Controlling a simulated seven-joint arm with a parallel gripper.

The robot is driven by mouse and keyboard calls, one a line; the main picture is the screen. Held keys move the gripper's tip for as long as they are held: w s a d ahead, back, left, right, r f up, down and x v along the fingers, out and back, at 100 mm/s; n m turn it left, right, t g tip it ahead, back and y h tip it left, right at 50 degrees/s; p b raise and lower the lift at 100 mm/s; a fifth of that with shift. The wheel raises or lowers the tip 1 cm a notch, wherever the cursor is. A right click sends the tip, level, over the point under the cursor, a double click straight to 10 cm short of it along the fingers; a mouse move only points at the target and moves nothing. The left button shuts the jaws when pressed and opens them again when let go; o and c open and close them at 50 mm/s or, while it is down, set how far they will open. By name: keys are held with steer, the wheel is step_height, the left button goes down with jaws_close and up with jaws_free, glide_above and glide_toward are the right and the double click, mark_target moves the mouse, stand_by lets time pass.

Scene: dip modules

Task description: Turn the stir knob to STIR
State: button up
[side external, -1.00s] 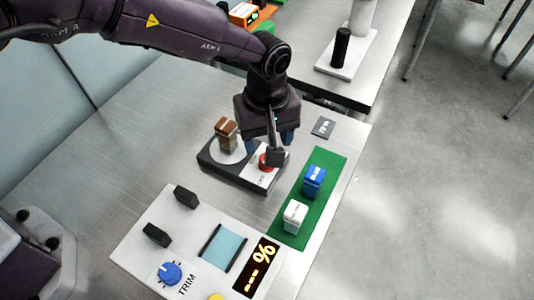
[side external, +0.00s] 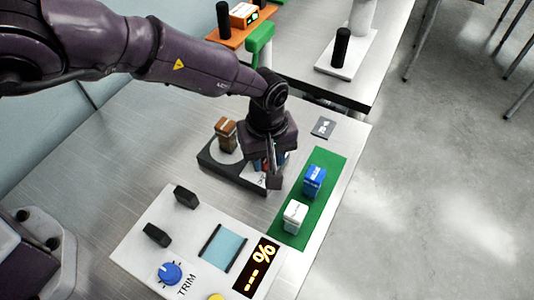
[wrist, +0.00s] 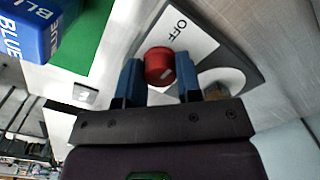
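The red stir knob (wrist: 160,66) sits on a white label plate with the word OFF (wrist: 181,24) beside it. In the wrist view my gripper (wrist: 160,78) has one blue finger on each side of the knob. The fingers look parted, with the knob between their tips; whether they touch it is unclear. In the side view my gripper (side external: 272,180) is low over the front right of the dark stirrer base (side external: 213,160) and hides most of the knob. The STIR mark cannot be read.
A brown block-like item (side external: 226,134) stands on the stirrer's round plate. A green mat (side external: 292,238) to the right holds a blue block (side external: 314,181) and a white block (side external: 294,217). A white panel (side external: 190,225) with a blue TRIM dial (side external: 170,272) lies in front.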

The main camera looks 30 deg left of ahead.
steer(key=shift+m, duration=0.3)
steer(key=m, duration=0.3)
steer(key=shift+m, duration=0.4)
steer(key=m, duration=0.9)
steer(key=shift+r, duration=0.1)
steer(key=m, duration=0.4)
steer(key=shift+m, duration=0.3)
steer(key=o, duration=0.9)
steer(key=shift+o, duration=0.2)
